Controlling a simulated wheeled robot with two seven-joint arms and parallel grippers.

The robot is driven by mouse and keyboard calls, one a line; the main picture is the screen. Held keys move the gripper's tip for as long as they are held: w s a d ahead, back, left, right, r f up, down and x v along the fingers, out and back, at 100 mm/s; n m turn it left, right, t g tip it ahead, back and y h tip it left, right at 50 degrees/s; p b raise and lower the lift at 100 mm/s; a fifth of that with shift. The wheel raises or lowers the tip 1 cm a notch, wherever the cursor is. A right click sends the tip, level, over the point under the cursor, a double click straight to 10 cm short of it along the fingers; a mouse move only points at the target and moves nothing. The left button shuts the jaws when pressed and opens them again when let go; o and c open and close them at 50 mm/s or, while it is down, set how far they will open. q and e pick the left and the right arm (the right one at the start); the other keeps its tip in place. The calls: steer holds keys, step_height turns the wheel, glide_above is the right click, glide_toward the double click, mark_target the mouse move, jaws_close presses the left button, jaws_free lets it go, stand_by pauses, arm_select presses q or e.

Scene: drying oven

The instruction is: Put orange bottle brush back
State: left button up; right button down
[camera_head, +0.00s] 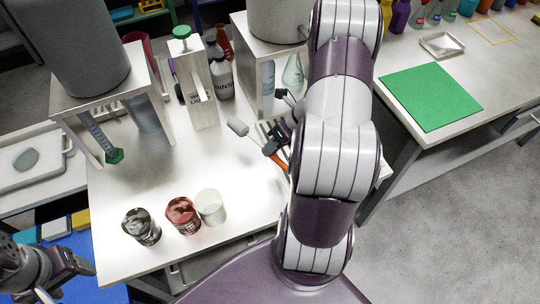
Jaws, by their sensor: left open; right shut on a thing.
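The orange bottle brush has an orange handle (278,160) and a pale brush head (237,127) pointing left. My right gripper (271,142) is shut on it above the right part of the white table (200,170). My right arm hides part of the gripper and its surroundings. A white upright stand (200,95) with dark lettering stands further back on the table, left of the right gripper. A green-topped item (182,32) is at its top and a purple item (178,88) is at its left side. My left gripper (62,278) is open at the lower left, away from the brush.
Three beakers, one dark (141,230), one red (183,217) and one clear (210,208), stand near the front edge. Grey cylinders stand on raised metal stands at left and back. The table's middle is clear.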

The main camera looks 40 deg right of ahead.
steer(key=f, duration=0.3)
steer(key=f+b, duration=0.1)
steer(key=shift+w+a+f, duration=0.1)
steer(key=shift+w+f, duration=0.1)
steer(key=shift+w, duration=0.1)
steer(key=shift+f, duration=0.1)
steer(key=shift+f+b, duration=0.3)
steer(key=c, duration=1.1)
jaws_free()
